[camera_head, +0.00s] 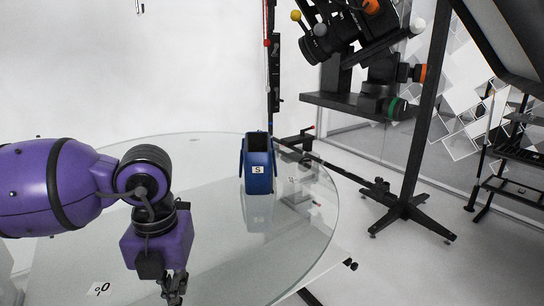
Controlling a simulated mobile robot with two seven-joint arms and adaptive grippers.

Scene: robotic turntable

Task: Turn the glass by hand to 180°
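The glass (305,232) is a large round transparent disc in the head view, with its right rim curving down past the middle of the picture. A white label (101,289), which seems to read 0°, shows at its near left. A blue block-shaped object (258,180) with an "S" label stands upright towards the far right of the glass. My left gripper (172,291) hangs pointing down over the near part of the glass, right of the white label. Its fingers are dark and small, so I cannot tell their opening or any contact. My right gripper is out of view.
A black stand (405,205) with a camera (340,35) on its arm rises right of the glass. A dark rack (515,155) stands at the far right. Pale floor lies open at the lower right.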

